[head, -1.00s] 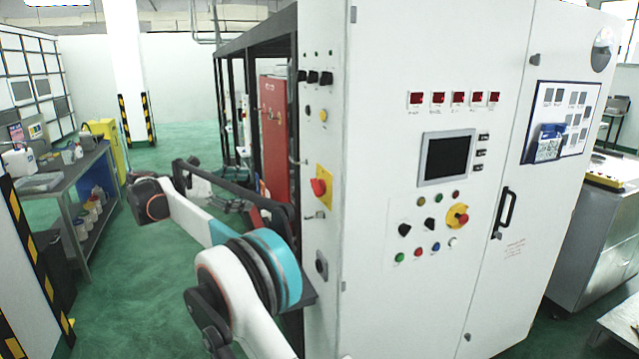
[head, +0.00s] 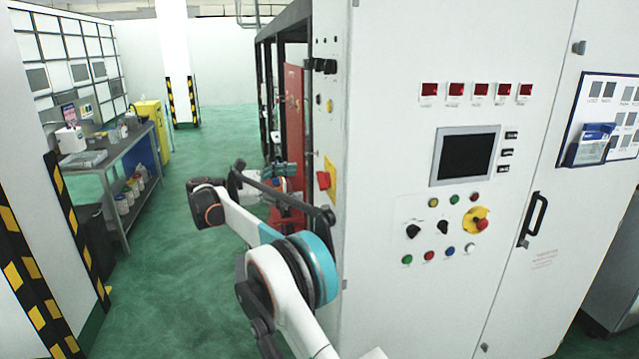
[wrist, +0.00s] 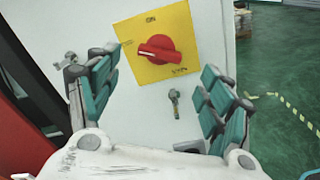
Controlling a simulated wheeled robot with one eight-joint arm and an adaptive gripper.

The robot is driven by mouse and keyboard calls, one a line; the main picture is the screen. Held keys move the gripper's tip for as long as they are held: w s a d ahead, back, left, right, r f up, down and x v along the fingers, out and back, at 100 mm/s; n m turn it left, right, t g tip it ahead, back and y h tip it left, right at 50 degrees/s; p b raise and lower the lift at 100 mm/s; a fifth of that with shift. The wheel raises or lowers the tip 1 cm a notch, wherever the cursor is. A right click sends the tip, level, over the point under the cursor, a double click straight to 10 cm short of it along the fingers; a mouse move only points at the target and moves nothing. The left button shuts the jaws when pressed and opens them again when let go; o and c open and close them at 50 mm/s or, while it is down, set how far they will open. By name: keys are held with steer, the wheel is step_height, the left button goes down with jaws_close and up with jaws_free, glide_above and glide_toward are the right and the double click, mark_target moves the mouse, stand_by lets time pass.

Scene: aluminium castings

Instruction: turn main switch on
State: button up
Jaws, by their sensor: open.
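The main switch is a red rotary knob (wrist: 158,50) on a yellow plate (wrist: 176,20) marked ON at the top. Its grip bar lies roughly level, across the plate. In the head view the switch (head: 324,180) is seen nearly edge-on, on the cabinet's left side face. My gripper (wrist: 160,82) is open and empty, with its teal-padded fingers apart on either side of the knob in the picture, and it does not appear to touch it. In the head view my gripper (head: 277,171) is left of the switch, partly hidden by my arm.
The white control cabinet (head: 390,100) carries a separate red-and-yellow emergency knob (head: 478,222) on its front. A small key-like fitting (wrist: 174,102) sits below the switch plate. A red panel (head: 293,130) stands behind my gripper. Green floor (head: 170,270) is clear to the left.

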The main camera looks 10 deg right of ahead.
mark_target(318, 179)
steer(key=d, duration=0.7)
steer(key=shift+d, duration=0.4)
steer(key=c, duration=1.1)
